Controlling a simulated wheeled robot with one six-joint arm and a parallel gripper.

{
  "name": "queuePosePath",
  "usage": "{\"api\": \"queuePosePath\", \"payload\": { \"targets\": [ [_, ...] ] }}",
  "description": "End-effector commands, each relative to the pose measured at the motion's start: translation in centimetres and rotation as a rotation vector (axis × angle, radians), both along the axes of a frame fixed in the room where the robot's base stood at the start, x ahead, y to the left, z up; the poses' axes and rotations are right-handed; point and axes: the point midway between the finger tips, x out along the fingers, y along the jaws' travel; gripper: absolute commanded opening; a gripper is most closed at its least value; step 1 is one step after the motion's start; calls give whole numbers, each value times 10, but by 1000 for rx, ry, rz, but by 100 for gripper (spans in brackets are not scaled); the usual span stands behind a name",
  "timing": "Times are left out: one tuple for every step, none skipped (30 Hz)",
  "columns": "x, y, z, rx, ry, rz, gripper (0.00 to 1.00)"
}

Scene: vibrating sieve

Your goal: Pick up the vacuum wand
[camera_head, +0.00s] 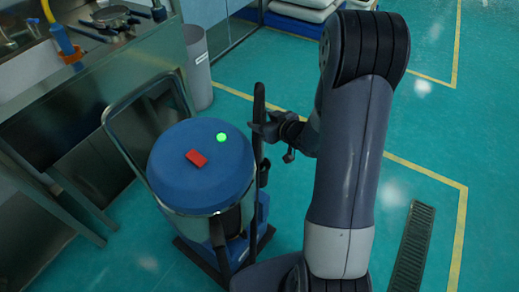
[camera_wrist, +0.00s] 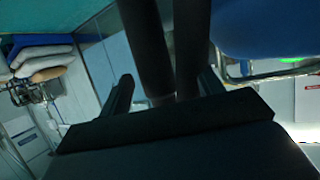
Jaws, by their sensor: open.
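The vacuum wand (camera_head: 258,108) is a thin black upright rod at the right side of the blue-topped vacuum (camera_head: 190,172). My gripper (camera_head: 262,130) is at the wand's upper part, reaching in from the right. In the wrist view my gripper (camera_wrist: 166,82) has its two dark fingers apart. Two dark tube-like shapes run down toward the gap between them; one of these looks to be the wand (camera_wrist: 147,50), but I cannot tell which for sure. Whether the fingers touch the wand is hidden. The vacuum's lid carries a red block and a green light.
A metal bench (camera_head: 95,75) stands on the left, with a grey bin (camera_head: 197,70) behind the vacuum. A metal push handle (camera_head: 120,105) rises beside the vacuum. Stacked white sacks (camera_head: 300,12) lie at the back. The green floor on the right is clear around a drain grate (camera_head: 412,250).

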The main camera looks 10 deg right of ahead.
Motion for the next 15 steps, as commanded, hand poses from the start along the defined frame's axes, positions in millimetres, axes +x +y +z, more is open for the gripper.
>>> {"api": "queuePosePath", "payload": {
  "targets": [
    [5,1,-2,0,-1,1,62],
    [9,2,-4,0,0,1,62],
    [15,3,-7,0,0,1,62],
    [20,4,-8,0,0,1,62],
    [24,5,-10,0,0,1,62],
    [29,7,-13,-1,1,2,62],
    [33,9,-14,-1,0,3,62],
    [36,10,-15,0,-1,2,62],
    [39,11,-17,0,0,1,62],
    [41,12,-18,0,0,1,62],
    [42,13,-18,0,0,1,62],
    [44,13,-18,0,-1,0,62],
    [44,14,-19,0,-1,0,62],
    [44,14,-19,0,-1,0,62],
    [44,13,-18,0,-1,-1,62]
  ]
}}
